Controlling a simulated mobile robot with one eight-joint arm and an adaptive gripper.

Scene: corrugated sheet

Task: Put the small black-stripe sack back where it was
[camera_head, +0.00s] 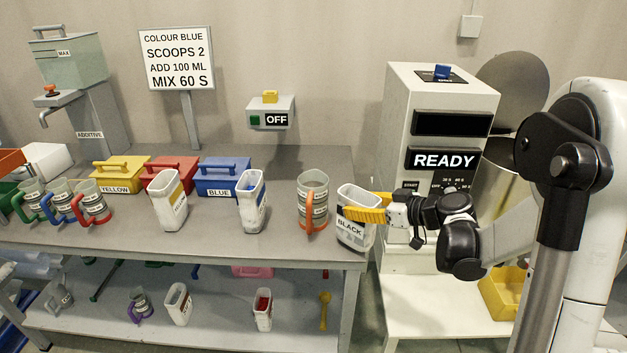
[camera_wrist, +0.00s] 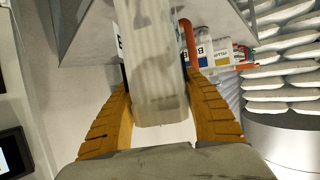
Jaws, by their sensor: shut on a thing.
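The small black-stripe sack (camera_head: 352,233) is a white open-topped sack with a BLACK label, upright with a slight tilt, at the right end of the bench (camera_head: 120,240). My gripper (camera_head: 364,214) reaches in from the right, its yellow fingers shut on the sack's upper part. In the wrist view the sack (camera_wrist: 158,75) fills the space between the two fingers (camera_wrist: 155,90), which touch its sides. The sack's base is at the bench's right edge; I cannot tell whether it rests there or hangs just above.
A grey mug with an orange handle (camera_head: 313,200) stands just left of the sack. The blue sack (camera_head: 252,208) and yellow sack (camera_head: 168,208) stand further left, before coloured lidded boxes. The READY machine (camera_head: 435,125) stands right behind. Bench space between blue sack and mug is clear.

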